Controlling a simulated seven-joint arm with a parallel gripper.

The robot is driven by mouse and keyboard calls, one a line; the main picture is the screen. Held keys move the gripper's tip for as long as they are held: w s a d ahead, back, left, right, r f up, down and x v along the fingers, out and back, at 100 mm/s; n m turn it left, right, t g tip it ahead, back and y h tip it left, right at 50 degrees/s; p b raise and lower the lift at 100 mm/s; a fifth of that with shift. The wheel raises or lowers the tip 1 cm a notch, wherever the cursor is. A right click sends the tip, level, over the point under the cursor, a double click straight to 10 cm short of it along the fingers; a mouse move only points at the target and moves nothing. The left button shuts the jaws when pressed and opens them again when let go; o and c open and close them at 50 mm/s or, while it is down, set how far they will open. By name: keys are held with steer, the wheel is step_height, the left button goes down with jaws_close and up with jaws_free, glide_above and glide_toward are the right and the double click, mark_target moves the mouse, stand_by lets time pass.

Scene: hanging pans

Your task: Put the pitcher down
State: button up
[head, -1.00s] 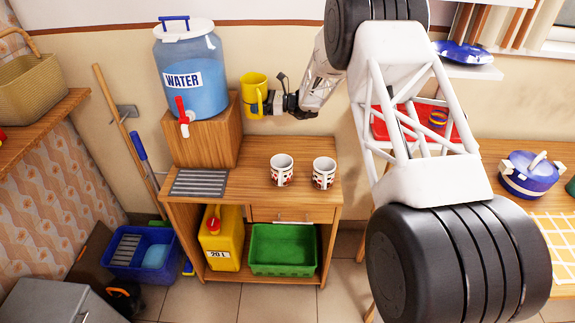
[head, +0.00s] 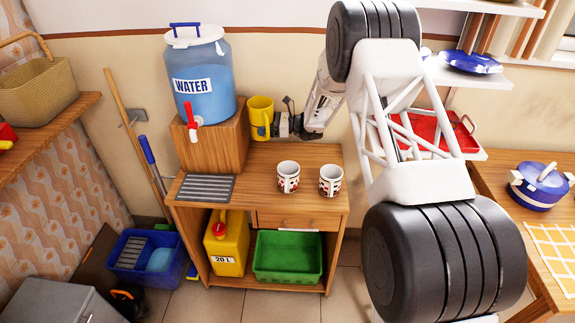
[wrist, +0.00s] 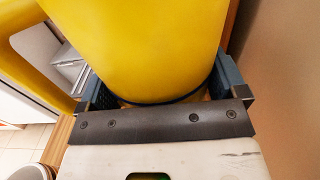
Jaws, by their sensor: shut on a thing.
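The yellow pitcher (head: 260,117) is upright beside the wooden block under the water dispenser, over the back of the wooden cabinet top (head: 225,205). My gripper (head: 281,124) reaches it from the right and is shut on it. In the wrist view the pitcher (wrist: 150,45) fills the space between the two fingers (wrist: 165,95), with its handle at the left. I cannot tell whether its base touches the cabinet top.
A blue water dispenser (head: 200,80) with a red tap stands on the wooden block (head: 220,145) left of the pitcher. Two patterned mugs (head: 288,177) (head: 331,180) stand toward the front right. A metal grate (head: 205,188) lies at the front left. The cabinet top between them is bare.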

steer(key=shift+f, duration=3.05)
steer(key=shift+f, duration=1.9)
steer(key=o, duration=0.7)
steer(key=shift+f, duration=0.15)
steer(key=shift+r, duration=0.2)
steer(key=d, duration=1.2)
